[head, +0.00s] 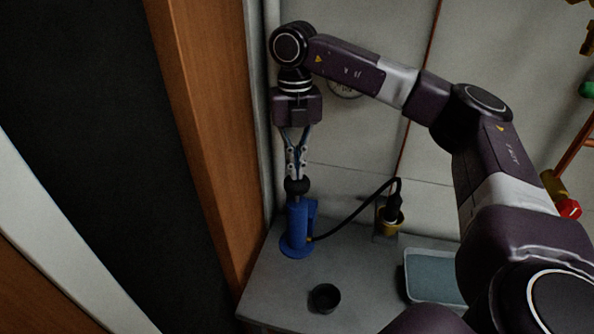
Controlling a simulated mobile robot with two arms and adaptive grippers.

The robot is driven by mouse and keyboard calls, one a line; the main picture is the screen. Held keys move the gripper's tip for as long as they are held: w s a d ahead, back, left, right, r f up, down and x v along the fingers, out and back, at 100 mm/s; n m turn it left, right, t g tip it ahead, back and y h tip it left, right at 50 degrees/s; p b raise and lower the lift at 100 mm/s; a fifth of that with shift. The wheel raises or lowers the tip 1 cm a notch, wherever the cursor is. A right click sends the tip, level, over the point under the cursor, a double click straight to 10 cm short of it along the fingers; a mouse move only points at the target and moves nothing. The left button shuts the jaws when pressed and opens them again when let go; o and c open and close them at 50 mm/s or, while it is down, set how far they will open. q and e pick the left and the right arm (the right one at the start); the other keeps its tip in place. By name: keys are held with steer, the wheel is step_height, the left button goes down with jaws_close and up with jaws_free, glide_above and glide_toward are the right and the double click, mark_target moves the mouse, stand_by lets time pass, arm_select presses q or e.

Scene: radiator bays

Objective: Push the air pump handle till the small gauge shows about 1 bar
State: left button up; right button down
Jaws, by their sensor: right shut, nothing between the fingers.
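The air pump (297,228) is a blue upright cylinder on a round blue base, standing at the back left of the grey bench. Its dark round handle knob (297,186) is at the top, close above the blue body. My right gripper (297,173) points straight down, shut and empty, with its fingertips at the top of the knob. I cannot tell whether they touch it. A black hose runs from the pump to a yellow fitting (389,221). A round gauge (346,88) on the wall is partly hidden behind my right arm; its reading cannot be made out. My left gripper is not in view.
A small black cup (324,298) stands on the bench (278,292) in front of the pump. A shallow tray (433,276) lies to the right. A wooden post (208,130) rises close on the left. Pipes with a red cap (568,209) are at the right.

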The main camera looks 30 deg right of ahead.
steer(key=shift+f+b, duration=0.3)
steer(key=shift+f, duration=0.65)
steer(key=shift+w+d+r+p, duration=0.4)
steer(key=shift+w+r+p, duration=0.3)
steer(key=shift+w+p, duration=0.2)
steer(key=shift+w+d, duration=0.2)
steer(key=shift+w, duration=0.15)
step_height(320, 180, up, 9)
steer(key=shift+w+f, duration=0.15)
steer(key=shift+w, duration=0.1)
stand_by(0.6)
